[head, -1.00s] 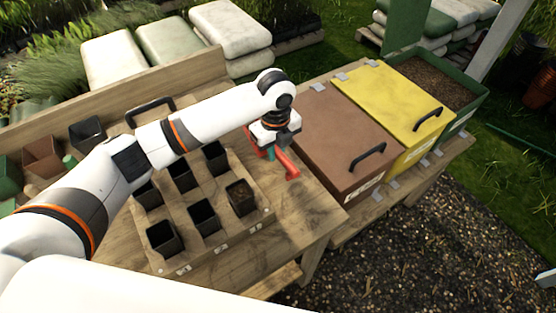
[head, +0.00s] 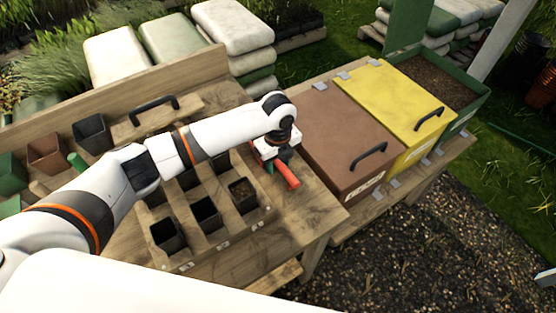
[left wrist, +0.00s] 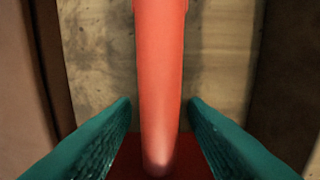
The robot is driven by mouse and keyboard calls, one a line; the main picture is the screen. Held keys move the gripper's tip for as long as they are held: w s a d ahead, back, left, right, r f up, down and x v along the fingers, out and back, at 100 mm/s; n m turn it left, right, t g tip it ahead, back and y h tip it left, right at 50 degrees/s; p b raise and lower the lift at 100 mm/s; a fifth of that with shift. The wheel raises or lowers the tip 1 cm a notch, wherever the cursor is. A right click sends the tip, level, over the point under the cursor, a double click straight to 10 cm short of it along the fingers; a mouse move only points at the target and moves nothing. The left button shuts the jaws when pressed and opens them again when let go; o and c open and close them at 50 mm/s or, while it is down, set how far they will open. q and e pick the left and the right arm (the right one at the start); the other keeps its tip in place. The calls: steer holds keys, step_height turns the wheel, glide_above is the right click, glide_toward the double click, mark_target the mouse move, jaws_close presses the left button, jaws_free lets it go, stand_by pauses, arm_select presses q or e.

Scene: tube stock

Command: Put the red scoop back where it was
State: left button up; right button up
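The red scoop (head: 287,175) lies at the right part of the wooden bench, between the tray of black pots and the brown bin. Its handle points toward the front right in the head view. My left gripper (head: 273,166) is over the scoop, pointing down. In the left wrist view the red handle (left wrist: 160,70) runs between the two teal fingers (left wrist: 160,103), with a narrow gap on each side, so the gripper looks open around it. The scoop's other end is partly hidden by my wrist. My right gripper is not in view.
The wooden pot tray (head: 228,233) is close on the left of the scoop. The brown bin (head: 335,135) with a black handle stands close on the right, then a yellow-lidded bin (head: 395,100) and an open green soil bin (head: 480,98). Bare bench (head: 308,215) lies in front.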

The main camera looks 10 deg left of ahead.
mark_target(278, 160)
arm_select(q)
steer(key=shift+r, duration=0.1)
step_height(278, 160, up, 12)
steer(key=b, duration=0.1)
steer(key=shift+b, duration=0.3)
stand_by(0.6)
